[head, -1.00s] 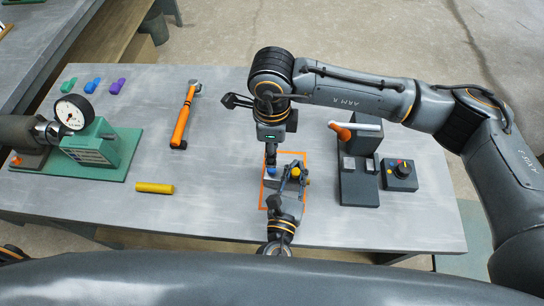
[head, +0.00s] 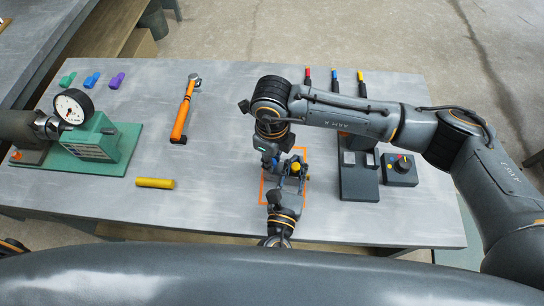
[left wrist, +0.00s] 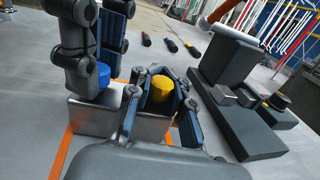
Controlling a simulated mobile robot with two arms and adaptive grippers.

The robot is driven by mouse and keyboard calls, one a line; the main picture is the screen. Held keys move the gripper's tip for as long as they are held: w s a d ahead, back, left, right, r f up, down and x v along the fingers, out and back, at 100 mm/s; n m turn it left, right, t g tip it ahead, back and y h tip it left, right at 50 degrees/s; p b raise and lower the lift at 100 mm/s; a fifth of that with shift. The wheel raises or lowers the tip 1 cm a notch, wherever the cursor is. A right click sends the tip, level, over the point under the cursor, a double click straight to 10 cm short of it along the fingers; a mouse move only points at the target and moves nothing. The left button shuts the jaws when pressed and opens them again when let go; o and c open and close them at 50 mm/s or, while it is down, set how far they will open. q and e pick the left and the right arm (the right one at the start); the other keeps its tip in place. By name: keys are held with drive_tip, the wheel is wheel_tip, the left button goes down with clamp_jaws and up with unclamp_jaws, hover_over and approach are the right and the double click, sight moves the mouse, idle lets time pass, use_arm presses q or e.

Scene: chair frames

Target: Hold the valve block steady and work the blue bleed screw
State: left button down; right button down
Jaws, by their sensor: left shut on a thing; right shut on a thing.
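The valve block (left wrist: 92,118) is a silver-grey block inside an orange outline on the table, with a blue bleed screw (left wrist: 103,74) and a yellow cap (left wrist: 188,90) on top. My left gripper (head: 291,174) comes in from the near side. It is shut on the block, its fingers either side of the yellow cap in the left wrist view (left wrist: 162,105). My right gripper (head: 273,162) comes down from above and is shut on the bleed screw, one finger each side of it in the left wrist view (left wrist: 98,62). My arm and fingers partly hide the screw and block in the head view.
A dark stand (head: 360,180) and a control box with a knob (head: 399,170) are right of the block. An orange torque wrench (head: 183,115), yellow cylinder (head: 155,183) and green gauge fixture (head: 95,140) are left. Several coloured tools lie at the back.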

use_arm(q)
drive_tip(key=shift+s+a+f, duration=0.1)
drive_tip(key=shift+a+f, duration=0.05)
drive_tip(key=shift+f, duration=0.2)
use_arm(e)
drive_tip(key=m, duration=0.7)
drive_tip(key=c, duration=1.5)
unclamp_jaws()
drive_tip(key=shift+m, duration=0.8)
drive_tip(key=o, duration=0.4)
drive_tip(key=shift+d, duration=0.1)
drive_tip(key=shift+r, duration=0.1)
drive_tip(key=shift+r, duration=3.95)
use_arm(q)
drive_tip(key=c, duration=1.1)
unclamp_jaws()
drive_tip(key=shift+r, duration=0.15)
